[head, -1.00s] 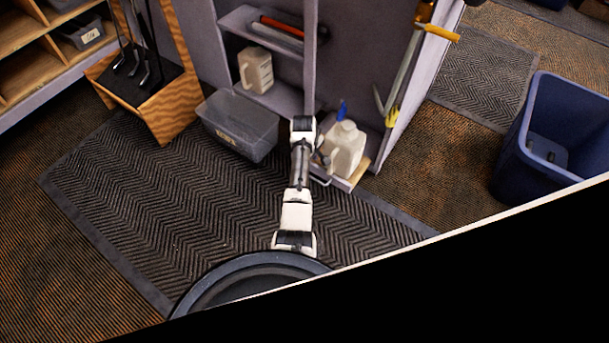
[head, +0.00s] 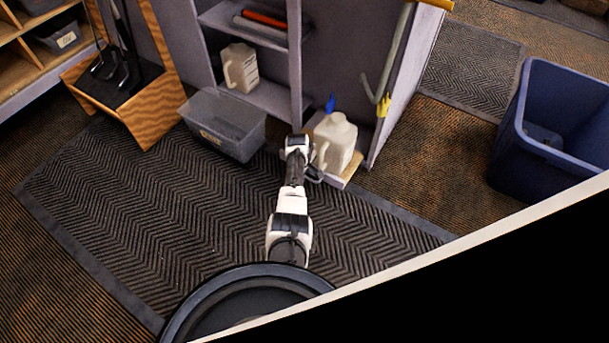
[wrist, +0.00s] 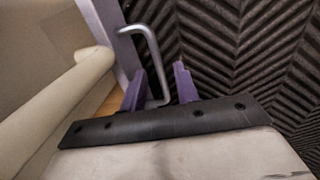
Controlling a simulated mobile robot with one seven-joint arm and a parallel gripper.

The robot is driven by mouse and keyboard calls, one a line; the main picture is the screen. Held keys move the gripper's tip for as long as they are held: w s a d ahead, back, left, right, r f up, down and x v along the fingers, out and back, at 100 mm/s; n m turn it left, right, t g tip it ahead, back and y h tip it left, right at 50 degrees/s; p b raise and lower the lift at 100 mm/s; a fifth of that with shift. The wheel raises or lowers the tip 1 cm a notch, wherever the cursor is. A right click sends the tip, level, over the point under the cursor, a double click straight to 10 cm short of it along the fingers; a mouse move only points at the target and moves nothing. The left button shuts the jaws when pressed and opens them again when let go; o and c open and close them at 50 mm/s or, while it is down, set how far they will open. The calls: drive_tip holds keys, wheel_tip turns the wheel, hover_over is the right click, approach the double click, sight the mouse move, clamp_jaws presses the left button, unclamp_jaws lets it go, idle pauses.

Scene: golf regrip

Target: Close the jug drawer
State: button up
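The jug drawer (head: 345,181) stands out from the bottom of the grey cabinet, with a wooden base. A white jug (head: 336,141) with a blue part on top stands in it. The drawer's bent metal handle (wrist: 153,55) shows in the wrist view. My gripper (wrist: 160,88) has two purple fingers spread apart. In the head view my arm's end is left of the jug and drawer, and the fingers are hard to make out.
A clear grey bin (head: 224,124) sits on the dark mat (head: 150,220) left of my arm. Another jug (head: 240,68) stands on the cabinet shelf. A blue bin (head: 560,130) is at the right. A wooden club stand (head: 140,110) is at the left.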

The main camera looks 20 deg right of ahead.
clamp_jaws()
drive_tip(key=shift+d, duration=0.1)
idle(0.4)
